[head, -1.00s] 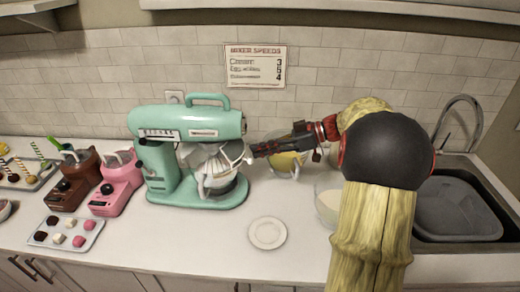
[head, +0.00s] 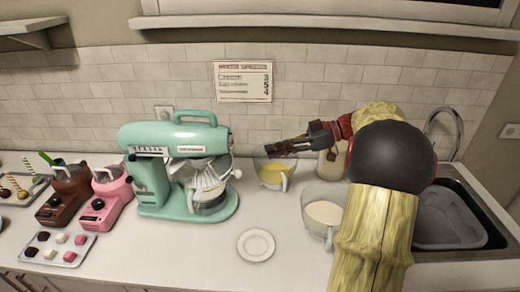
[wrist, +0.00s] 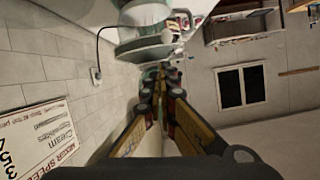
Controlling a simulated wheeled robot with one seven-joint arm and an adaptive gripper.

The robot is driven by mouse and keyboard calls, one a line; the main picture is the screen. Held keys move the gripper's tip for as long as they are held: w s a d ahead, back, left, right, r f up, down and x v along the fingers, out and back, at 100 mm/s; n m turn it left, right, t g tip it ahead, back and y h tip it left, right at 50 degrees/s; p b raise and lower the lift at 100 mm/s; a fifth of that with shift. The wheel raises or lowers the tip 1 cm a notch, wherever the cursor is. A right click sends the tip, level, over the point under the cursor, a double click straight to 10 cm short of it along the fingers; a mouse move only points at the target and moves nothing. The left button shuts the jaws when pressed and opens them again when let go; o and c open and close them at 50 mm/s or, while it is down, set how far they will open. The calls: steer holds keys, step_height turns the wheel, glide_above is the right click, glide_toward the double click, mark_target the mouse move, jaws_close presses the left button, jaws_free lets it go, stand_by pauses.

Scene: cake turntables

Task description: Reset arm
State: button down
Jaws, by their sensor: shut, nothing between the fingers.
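My gripper (head: 272,151) is shut and empty, above and behind the bowl with yellow contents, to the right of the mixer. In the wrist view my gripper (wrist: 160,76) shows its fingers together, pointing toward the mixer (wrist: 148,35). The arm comes in from the lower right over the counter. The mint-green stand mixer (head: 175,150) stands upright on the counter, a bowl under its head, and my fingertips are apart from it.
A bowl with yellow contents (head: 274,176), a bowl with pale contents (head: 325,213) and a small white plate (head: 256,245) stand near the arm. Pink (head: 110,196) and brown (head: 64,198) machines and a sweets tray (head: 58,248) are at left. The sink (head: 470,205) is at right.

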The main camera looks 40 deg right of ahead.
steer(key=shift+f+v, duration=0.2)
steer(key=shift+v, duration=0.7)
steer(key=s+f+m+g+h, duration=0.2)
steer(key=s+f+m+h, duration=0.15)
steer(key=f+m, duration=0.7)
steer(key=s+a+f+m+g+h, duration=0.2)
steer(key=s+a+m+g+h, duration=0.15)
steer(key=s+a, duration=0.2)
steer(key=s+a+r+n+t+h, duration=0.1)
steer(key=s+a+r+n+h, duration=0.1)
steer(key=a, duration=1)
steer(key=s+a+r+n+t+h, duration=0.1)
steer(key=s+a+r+n, duration=0.2)
steer(key=a, duration=1)
steer(key=s+r, duration=0.2)
steer(key=s, duration=0.1)
steer(key=shift+n+h, duration=0.4)
